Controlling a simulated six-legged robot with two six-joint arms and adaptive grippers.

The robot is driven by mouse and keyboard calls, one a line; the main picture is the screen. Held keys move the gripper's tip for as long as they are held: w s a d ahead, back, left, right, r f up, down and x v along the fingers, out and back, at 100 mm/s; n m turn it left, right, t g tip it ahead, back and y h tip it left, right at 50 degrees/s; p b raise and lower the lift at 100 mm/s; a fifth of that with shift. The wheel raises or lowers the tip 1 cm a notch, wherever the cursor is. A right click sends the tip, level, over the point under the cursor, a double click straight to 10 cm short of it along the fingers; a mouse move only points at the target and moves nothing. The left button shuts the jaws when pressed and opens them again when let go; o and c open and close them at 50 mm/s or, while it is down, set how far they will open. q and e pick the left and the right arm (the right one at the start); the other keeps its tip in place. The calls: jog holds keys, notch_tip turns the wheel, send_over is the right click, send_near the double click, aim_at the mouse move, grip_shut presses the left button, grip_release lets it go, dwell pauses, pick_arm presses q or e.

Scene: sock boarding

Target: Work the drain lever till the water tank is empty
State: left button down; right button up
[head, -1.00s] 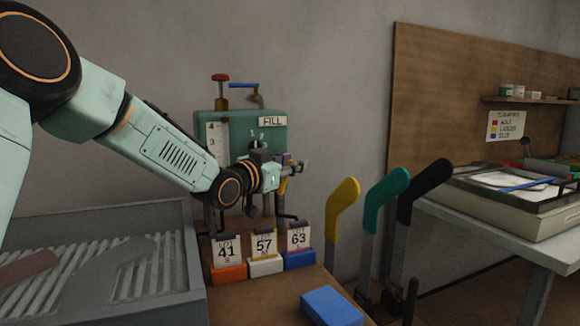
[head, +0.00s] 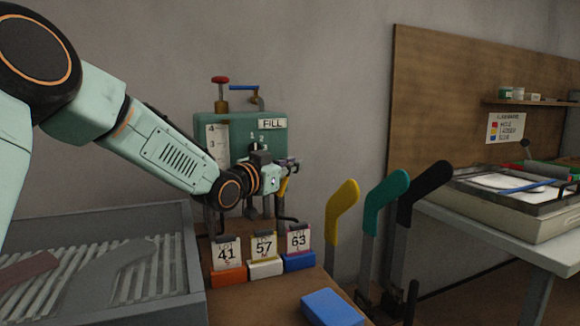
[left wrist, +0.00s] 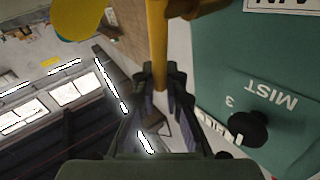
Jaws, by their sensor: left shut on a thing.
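The water tank (head: 235,128) is a teal box on the wall with a FILL label and a pale gauge strip (head: 217,142) marked 4 and 3. The water level is too small to tell. My left gripper (head: 293,166) is in front of the tank's right side and hides part of it. It is shut on a yellow lever (head: 283,187). In the left wrist view, the yellow lever (left wrist: 157,40) runs down between the fingers (left wrist: 159,80), beside the teal panel with a MIST dial (left wrist: 248,127). A cut-off label ending is at that view's top. My right gripper is not in view.
Numbered cards 41, 57 and 63 stand in orange (head: 228,274), white (head: 265,267) and blue (head: 299,261) holders below the gripper. A blue block (head: 332,307) lies in front. Yellow, teal and black foot-shaped boards (head: 383,200) stand right. A slatted grey tray (head: 190,262) is left.

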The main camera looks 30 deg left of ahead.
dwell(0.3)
pick_arm(q)
jog(key=shift+w+d+p, duration=0.1)
jog(key=shift+p, duration=0.5)
jog(key=w+d+f+m+g+y+p, duration=0.2)
jog(key=f+m+g+y+p, duration=0.3)
jog(key=g+p, duration=0.6)
jog(key=shift+w+d+f+p, duration=0.45)
jog(key=shift+w+f, duration=0.2)
jog(key=shift+f, duration=0.2)
dwell(0.3)
